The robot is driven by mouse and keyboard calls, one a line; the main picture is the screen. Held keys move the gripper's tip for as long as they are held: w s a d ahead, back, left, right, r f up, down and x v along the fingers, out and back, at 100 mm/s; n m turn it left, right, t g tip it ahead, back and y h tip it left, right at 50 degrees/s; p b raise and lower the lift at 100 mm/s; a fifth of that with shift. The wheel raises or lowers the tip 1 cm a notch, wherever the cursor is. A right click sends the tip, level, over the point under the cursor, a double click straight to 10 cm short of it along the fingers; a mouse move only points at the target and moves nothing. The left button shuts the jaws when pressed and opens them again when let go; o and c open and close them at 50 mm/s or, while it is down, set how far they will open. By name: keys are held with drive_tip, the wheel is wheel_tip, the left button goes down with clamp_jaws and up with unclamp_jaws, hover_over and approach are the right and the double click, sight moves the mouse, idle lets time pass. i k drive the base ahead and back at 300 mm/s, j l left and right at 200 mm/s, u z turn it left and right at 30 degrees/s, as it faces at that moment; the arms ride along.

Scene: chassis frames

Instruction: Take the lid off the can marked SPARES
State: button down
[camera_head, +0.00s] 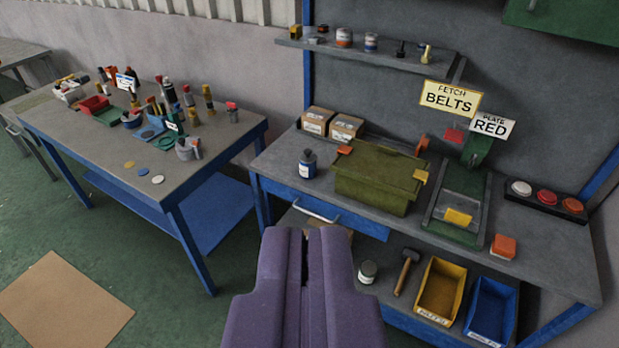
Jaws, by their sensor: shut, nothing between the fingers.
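No can with a readable SPARES mark shows in this view. A small pale can with a dark top (367,271) stands on the lower shelf of the right bench, just right of my gripper in the picture; I cannot read any label on it. My gripper (305,238) is at the bottom middle, its two purple fingers shut with nothing between them. It appears in front of the right bench and hides part of the lower shelf. A grey tub-like container (187,149) stands near the right end of the left table, its marking too small to read.
The right bench (285,170) carries a green box (375,185), a blue-labelled bottle (307,164) and small cartons. A hammer (405,270), yellow bin (440,288) and blue bin (490,308) sit below. The left table (205,165) is crowded. Open floor lies left, with a brown mat (60,300).

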sight(308, 156)
drive_tip(key=i+j+u, duration=0.15)
drive_tip(key=i, duration=2.9)
drive_tip(key=l, duration=0.1)
